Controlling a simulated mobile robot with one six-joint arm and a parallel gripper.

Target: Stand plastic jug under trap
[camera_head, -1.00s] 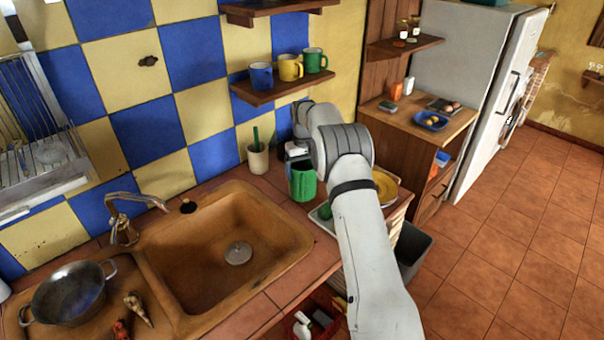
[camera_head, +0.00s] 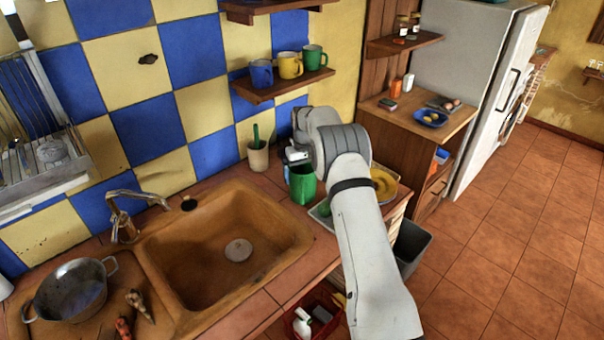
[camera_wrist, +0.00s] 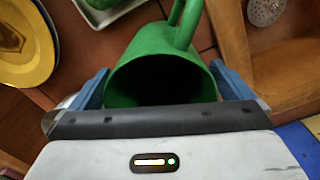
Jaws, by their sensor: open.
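The green plastic jug (camera_head: 302,187) stands upright on the tiled counter to the right of the sink. In the wrist view I look into the dark mouth of the jug (camera_wrist: 165,50), with its handle at the far side. My gripper (camera_wrist: 163,88) is open, its blue fingers on either side of the jug near the rim. I cannot tell whether they touch it. In the head view my gripper (camera_head: 298,156) is just above and behind the jug, partly hidden by my arm. The trap is not visible; the sink (camera_head: 205,265) and counter cover the space beneath.
A beige cup (camera_head: 258,157) with a green stick stands left of the jug. A yellow plate (camera_head: 384,184) and a tray lie to its right. A red crate (camera_head: 318,313) with bottles is below the counter front, and a grey bin (camera_head: 412,245) stands on the floor.

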